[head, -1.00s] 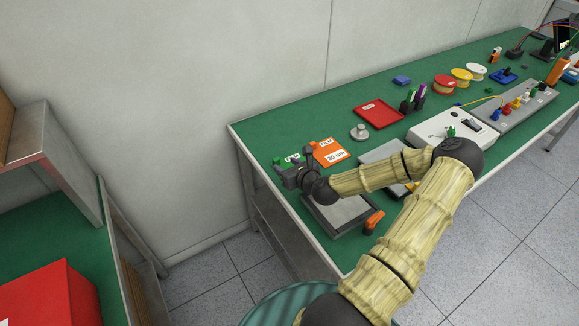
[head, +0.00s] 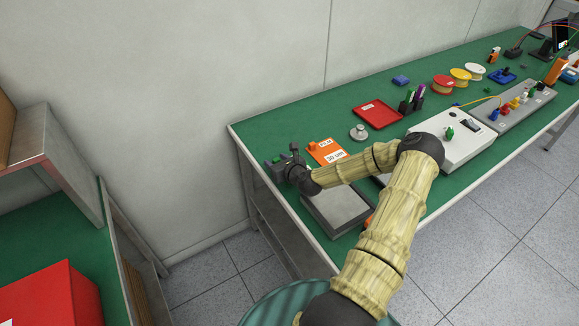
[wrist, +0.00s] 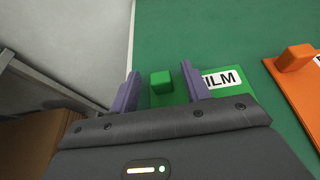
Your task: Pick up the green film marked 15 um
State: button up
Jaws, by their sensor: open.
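The green film is seen in the wrist view as a green plate with a raised green block (wrist: 161,83) and a white label (wrist: 222,79) reading "FILM". Its thickness marking is hidden behind my gripper. My gripper (wrist: 160,72) is open, with one purple-grey finger on each side of the block. A gap shows on both sides, and nothing is held. In the head view my gripper (head: 280,164) is at the far left end of the green table and covers nearly all of the green film.
An orange film (head: 327,152) marked 30 um lies just right of my gripper; it also shows in the wrist view (wrist: 290,85). A grey plate (head: 338,208) lies in front. A metal weight (head: 358,132) and red tray (head: 378,114) stand farther right. The wall is close behind.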

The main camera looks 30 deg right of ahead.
jog(key=shift+w, duration=0.1)
dwell(0.4)
grip_shut()
jog(key=shift+r, duration=4.95)
